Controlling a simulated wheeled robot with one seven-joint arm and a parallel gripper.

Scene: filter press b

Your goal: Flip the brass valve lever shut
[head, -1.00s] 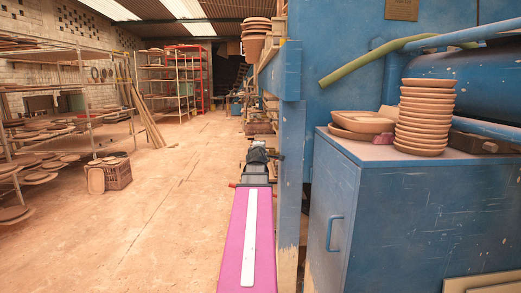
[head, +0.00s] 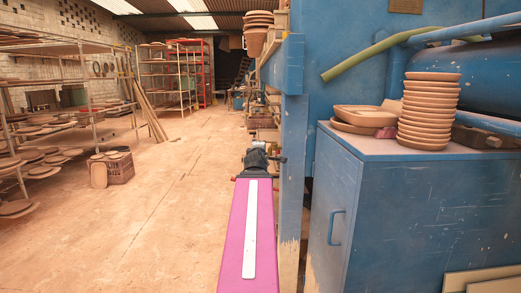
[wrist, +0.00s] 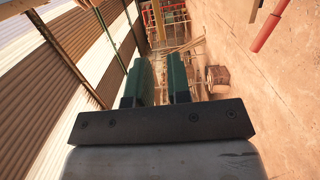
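I cannot make out a brass valve lever with certainty. In the wrist view, a red bar like a handle (wrist: 267,32) shows at the upper right, off to the right of my gripper (wrist: 163,78), beside a pale strip cut by the top edge. The two green fingers of my gripper are apart, with nothing between them. In the head view, my purple arm reaches forward, and small red parts (head: 234,178) show beside its far end. My gripper cannot be made out clearly there.
Shelving racks (head: 75,110) with clay plates and a basket (head: 120,168) are on the left. The floor (head: 160,220) between is clear.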

